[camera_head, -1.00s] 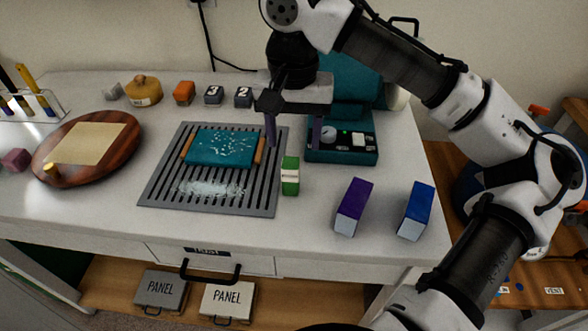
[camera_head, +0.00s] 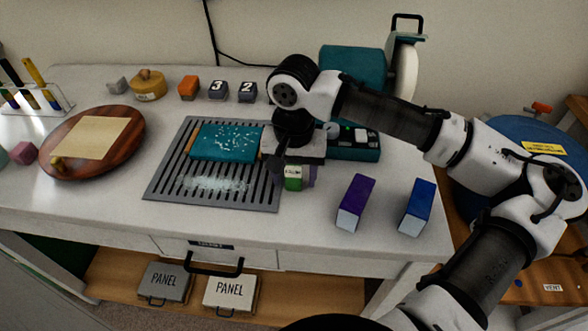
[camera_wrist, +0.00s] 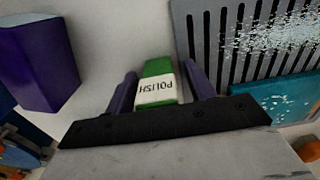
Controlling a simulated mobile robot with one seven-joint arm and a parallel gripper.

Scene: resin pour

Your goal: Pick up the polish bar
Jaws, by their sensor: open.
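The polish bar (camera_head: 293,178) is a green block with a white label, standing on the white table just right of the slotted grey rack. In the wrist view the polish bar (camera_wrist: 157,84) shows its "POLISH" label between my two purple fingers. My gripper (camera_head: 295,180) is lowered over it, and the fingers (camera_wrist: 160,90) stand on either side of the bar with small gaps. The gripper is open. In the head view my gripper's body hides the top of the bar.
The grey rack (camera_head: 167,192) holds a teal slab (camera_head: 225,142) just left of the bar. A purple block (camera_head: 356,200) and a blue block (camera_head: 417,207) stand to the right. A teal machine (camera_head: 360,150) stands close behind my gripper.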

